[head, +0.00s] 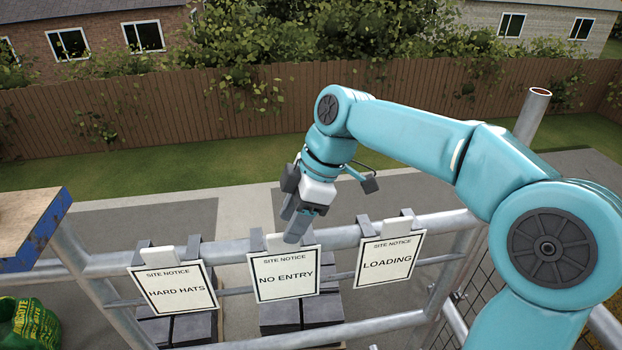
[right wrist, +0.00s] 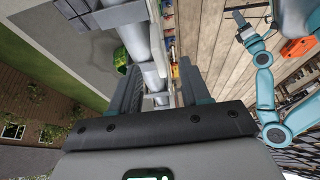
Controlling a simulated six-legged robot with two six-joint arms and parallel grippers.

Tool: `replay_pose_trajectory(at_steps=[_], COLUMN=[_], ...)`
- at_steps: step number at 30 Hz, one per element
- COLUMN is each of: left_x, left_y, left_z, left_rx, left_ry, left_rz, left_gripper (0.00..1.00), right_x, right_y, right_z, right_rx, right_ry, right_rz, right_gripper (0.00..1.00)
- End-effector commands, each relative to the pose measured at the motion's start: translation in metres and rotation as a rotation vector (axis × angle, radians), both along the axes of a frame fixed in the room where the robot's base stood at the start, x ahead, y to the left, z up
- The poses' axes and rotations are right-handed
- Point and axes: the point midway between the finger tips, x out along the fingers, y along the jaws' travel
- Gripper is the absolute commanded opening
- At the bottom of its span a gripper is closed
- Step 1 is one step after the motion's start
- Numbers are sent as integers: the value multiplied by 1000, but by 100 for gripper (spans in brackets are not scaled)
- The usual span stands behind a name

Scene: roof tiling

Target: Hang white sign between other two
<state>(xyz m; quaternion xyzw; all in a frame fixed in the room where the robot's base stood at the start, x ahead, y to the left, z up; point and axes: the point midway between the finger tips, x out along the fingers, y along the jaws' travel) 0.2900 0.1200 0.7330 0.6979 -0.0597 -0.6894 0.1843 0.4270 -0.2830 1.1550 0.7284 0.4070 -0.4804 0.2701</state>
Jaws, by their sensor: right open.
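The white NO ENTRY sign (head: 284,276) hangs on the grey tube rail, between the HARD HATS sign (head: 174,288) and the LOADING sign (head: 388,258). It looks slightly tilted. My right gripper (head: 298,230) is at the rail, just above the top right of the NO ENTRY sign. In the right wrist view its jaws (right wrist: 160,88) are open, with the rail running between and beyond them. Whether a finger touches the sign or its hanger cannot be told. In that view my left arm shows at right, its gripper (right wrist: 242,18) small and unclear.
The tube rail (head: 340,238) crosses the front, with a lower rail behind the signs. Stacks of dark slates (head: 300,312) stand below. A blue-edged wooden platform (head: 50,225) is at left, with a green bag (head: 28,325) under it. An upright tube (head: 532,115) stands at right.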

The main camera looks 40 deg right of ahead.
Motion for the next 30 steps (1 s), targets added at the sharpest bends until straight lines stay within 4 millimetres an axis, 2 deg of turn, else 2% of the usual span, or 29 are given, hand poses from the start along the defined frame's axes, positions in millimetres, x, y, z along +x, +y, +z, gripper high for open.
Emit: replay_pose_trajectory(at_steps=[1, 6, 12, 18, 30], left_x=[0, 0, 0, 0, 0], left_y=[0, 0, 0, 0, 0], left_z=[1, 4, 9, 11, 11], left_rx=[0, 0, 0, 0, 0], left_ry=[0, 0, 0, 0, 0], left_rz=[0, 0, 0, 0, 0], left_gripper=[43, 43, 43, 43, 43], right_x=[-2, -12, -20, -24, -26], right_y=[-5, -21, -33, -38, -38], right_z=[14, 57, 93, 106, 107], right_rx=[-1, -1, -1, 0, 0], right_ry=[-5, -5, -1, 0, 0], right_rz=[-3, -3, -2, 0, 0], right_gripper=[47, 47, 47, 47, 47])
